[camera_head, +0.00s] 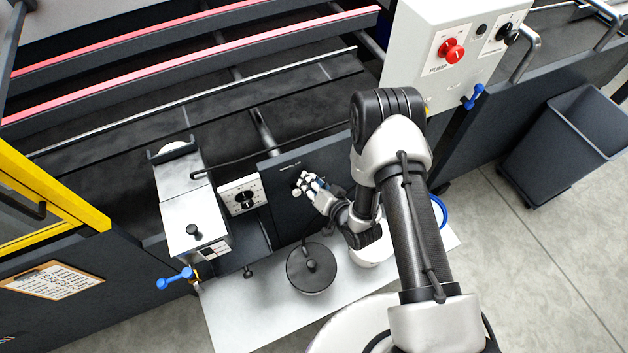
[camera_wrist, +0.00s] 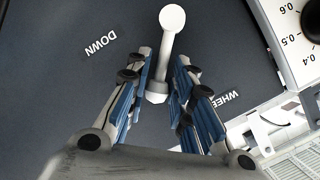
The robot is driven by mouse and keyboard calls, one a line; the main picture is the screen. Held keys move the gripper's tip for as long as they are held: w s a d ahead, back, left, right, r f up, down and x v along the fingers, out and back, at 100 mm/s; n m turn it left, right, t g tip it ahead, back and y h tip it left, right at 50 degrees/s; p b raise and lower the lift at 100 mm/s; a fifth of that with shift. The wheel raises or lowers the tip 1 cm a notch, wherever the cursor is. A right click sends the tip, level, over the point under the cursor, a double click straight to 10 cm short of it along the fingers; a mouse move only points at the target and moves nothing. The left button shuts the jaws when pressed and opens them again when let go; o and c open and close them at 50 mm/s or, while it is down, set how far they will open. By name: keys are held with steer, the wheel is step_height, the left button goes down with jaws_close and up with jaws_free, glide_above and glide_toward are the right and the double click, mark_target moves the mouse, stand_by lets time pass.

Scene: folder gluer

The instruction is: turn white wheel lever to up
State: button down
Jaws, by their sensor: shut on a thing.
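The white wheel lever (camera_wrist: 170,45) shows in the wrist view as a thin stem with a round knob at the top of the picture and a thicker base below. It sits on a dark panel (camera_wrist: 60,50) with the printed word DOWN left of the lever and a partly covered WHEEL label at right. My gripper (camera_wrist: 160,78) has its blue-padded fingers on both sides of the lever, shut on it near the base. In the head view my gripper (camera_head: 310,186) reaches the dark panel (camera_head: 285,203); the lever is mostly hidden there by the fingers.
A white dial box (camera_head: 243,196) stands left of the panel. Below are a round dark lidded pot (camera_head: 311,268) and a white table (camera_head: 240,320). A control box with a red knob (camera_head: 451,50) is at upper right. A blue-handled valve (camera_head: 175,278) sticks out at lower left.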

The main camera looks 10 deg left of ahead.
steer(key=a+n, duration=0.1)
steer(key=s+r+n+h, duration=0.1)
steer(key=shift+s+a+n+t+h, duration=0.15)
steer(key=shift+a+n+t+h, duration=0.15)
steer(key=shift+a+t, duration=0.1)
steer(key=shift+s+a+r+n+t+h+b, duration=0.1)
steer(key=shift+s+a+n+t+h+b, duration=0.3)
steer(key=shift+n, duration=0.3)
steer(key=shift+s+a+r+n+t+h+b, duration=0.1)
steer(key=shift+s+a+n+t+h+b, duration=0.1)
steer(key=shift+s+a+n+t+h, duration=0.3)
steer(key=shift+w, duration=0.15)
steer(key=c, duration=1.5)
jaws_free()
steer(key=shift+o, duration=0.2)
steer(key=v, duration=0.7)
steer(key=shift+s, duration=0.2)
